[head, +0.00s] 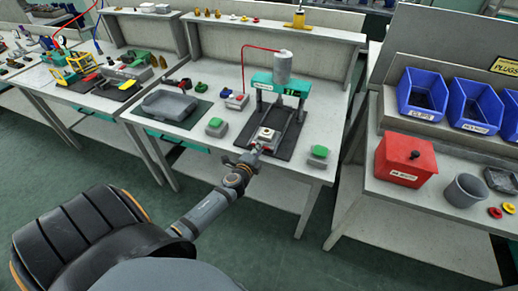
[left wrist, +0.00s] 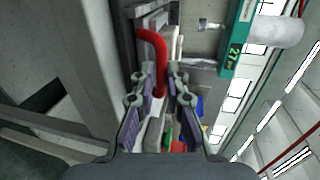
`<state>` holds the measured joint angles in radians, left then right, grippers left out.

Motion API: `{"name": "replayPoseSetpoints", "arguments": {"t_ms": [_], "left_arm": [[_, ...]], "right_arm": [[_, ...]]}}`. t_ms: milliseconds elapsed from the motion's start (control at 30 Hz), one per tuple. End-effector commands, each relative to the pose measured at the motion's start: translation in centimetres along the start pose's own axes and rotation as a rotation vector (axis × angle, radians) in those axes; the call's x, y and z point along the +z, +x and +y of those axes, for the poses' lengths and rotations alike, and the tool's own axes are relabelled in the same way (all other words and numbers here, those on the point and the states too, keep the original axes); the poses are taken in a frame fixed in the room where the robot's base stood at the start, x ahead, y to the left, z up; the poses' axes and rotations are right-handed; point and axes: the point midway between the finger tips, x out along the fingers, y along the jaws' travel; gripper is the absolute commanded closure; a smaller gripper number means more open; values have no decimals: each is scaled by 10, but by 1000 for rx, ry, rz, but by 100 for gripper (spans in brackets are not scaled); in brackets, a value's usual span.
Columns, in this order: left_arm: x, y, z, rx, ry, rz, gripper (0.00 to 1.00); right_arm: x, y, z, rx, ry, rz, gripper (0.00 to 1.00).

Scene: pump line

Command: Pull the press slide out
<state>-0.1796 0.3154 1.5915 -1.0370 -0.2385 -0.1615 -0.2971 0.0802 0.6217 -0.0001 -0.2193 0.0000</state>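The press (head: 276,84) has a teal head and a grey cylinder and stands on a dark mat on the middle bench. Its slide (head: 266,134), with a pale block on it, sits at the front between two dark rails. My left gripper (head: 257,150) is at the slide's front end. In the left wrist view the slide's red bar handle (left wrist: 158,62) runs between the fingers of this gripper (left wrist: 163,80), which look closed on it. The press's teal head with its display (left wrist: 237,42) shows beyond. My right gripper is in neither view.
Green buttons on grey boxes (head: 216,127) (head: 319,154) stand on both sides of the press. A grey tray (head: 170,104) lies at left. The right bench holds a red box (head: 405,160), a grey cup (head: 466,190) and blue bins (head: 422,94). Floor before the bench is clear.

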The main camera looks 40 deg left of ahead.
Motion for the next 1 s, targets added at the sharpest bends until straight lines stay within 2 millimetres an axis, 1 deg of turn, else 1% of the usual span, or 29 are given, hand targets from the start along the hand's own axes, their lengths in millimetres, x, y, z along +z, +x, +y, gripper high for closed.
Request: {"name": "replayPoseSetpoints", "arguments": {"t_ms": [33,133,367,467,567,800,900,1000], "left_arm": [[0,-1,4,7,-1,-1,80],[1,-1,4,6,-1,-2,67],[0,0,2,4,-1,-2,67],[1,-3,2,4,0,-1,67],[1,-17,4,6,1,-2,67],[0,-75,4,8,2,0,67],[0,-96,3,7,1,-1,67],[0,-111,3,6,0,-1,67]], "right_arm": [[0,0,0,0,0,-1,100],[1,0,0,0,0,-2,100],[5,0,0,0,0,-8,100],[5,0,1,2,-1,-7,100],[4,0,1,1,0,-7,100],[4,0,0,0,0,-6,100],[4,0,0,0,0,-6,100],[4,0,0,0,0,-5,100]]}}
